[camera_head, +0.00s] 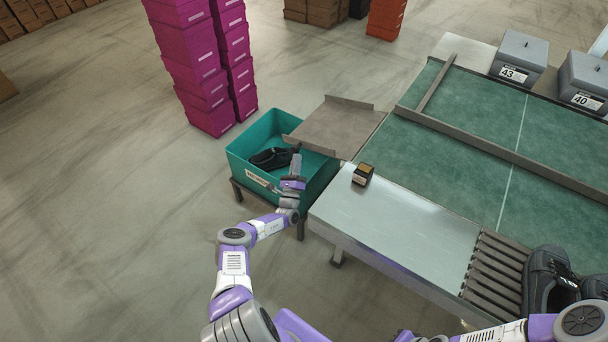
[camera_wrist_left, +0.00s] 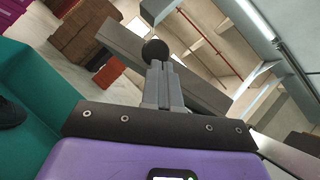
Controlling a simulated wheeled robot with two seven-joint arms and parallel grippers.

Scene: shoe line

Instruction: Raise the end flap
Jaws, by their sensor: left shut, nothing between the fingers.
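The end flap (camera_head: 338,125), a grey-brown plate with raised side lips, juts from the table's left end over part of the teal bin. In the left wrist view I take the grey slanted bar (camera_wrist_left: 205,88) behind the fingers to be the flap seen from below. My left gripper (camera_head: 296,163) is shut and empty, fingers pointing up, beside the flap's near left edge over the bin. It also shows in the left wrist view (camera_wrist_left: 161,85), with a dark round shape at its tip. I cannot tell whether it touches the flap. My right gripper is out of view.
The teal bin (camera_head: 322,182) holds black shoes (camera_head: 272,158). A small dark box (camera_head: 363,174) stands on the metal table (camera_head: 390,222). Grey boxes (camera_head: 519,57) and black shoes (camera_head: 546,283) are to the right. Magenta box stacks (camera_head: 205,75) stand behind. Floor at left is clear.

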